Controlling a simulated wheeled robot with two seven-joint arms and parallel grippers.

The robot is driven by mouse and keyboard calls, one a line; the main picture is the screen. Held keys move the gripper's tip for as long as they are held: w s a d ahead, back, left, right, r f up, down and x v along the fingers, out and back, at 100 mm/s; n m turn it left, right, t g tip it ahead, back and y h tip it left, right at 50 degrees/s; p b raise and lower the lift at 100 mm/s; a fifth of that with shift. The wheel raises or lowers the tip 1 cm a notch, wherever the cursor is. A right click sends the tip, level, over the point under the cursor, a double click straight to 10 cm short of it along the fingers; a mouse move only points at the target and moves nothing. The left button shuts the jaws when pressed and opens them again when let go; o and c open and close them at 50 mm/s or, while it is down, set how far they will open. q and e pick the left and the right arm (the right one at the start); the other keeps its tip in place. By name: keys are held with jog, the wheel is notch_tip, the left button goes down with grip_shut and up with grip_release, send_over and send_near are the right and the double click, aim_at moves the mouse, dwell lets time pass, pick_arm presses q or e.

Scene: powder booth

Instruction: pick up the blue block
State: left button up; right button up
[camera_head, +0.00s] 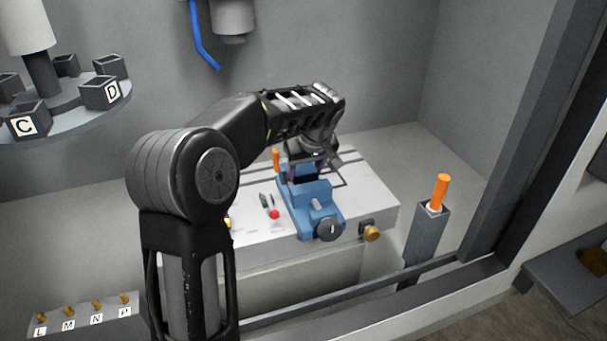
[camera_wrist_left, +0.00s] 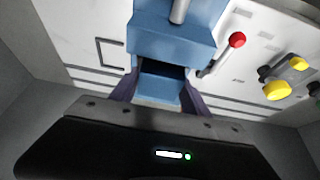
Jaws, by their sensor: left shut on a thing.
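A blue vise (camera_head: 312,194) with a grey screw and handle sits on the white machine top. My left gripper (camera_head: 304,170) is at its far end, pointing down, partly hidden by my wrist. In the left wrist view, the two dark fingers of the gripper (camera_wrist_left: 158,98) are either side of the blue block (camera_wrist_left: 159,88), shut on it. The block lies just beyond a dark gap behind the vise's near jaw (camera_wrist_left: 170,38). Block and vise are the same blue, so whether they touch is unclear. My right gripper is not in view.
The white machine (camera_head: 375,200) carries a red knob (camera_head: 274,214), an orange peg (camera_head: 276,160) and a brass knob (camera_head: 372,233). A grey post (camera_head: 426,232) with an orange handle (camera_head: 440,190) stands at right. A round carousel (camera_head: 75,118) with lettered boxes is upper left.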

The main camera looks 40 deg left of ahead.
aim_at(304, 170)
pick_arm(q)
grip_shut()
jog(key=shift+r, duration=0.1)
notch_tip(304, 170, up, 10)
jog(key=shift+b, duration=0.45)
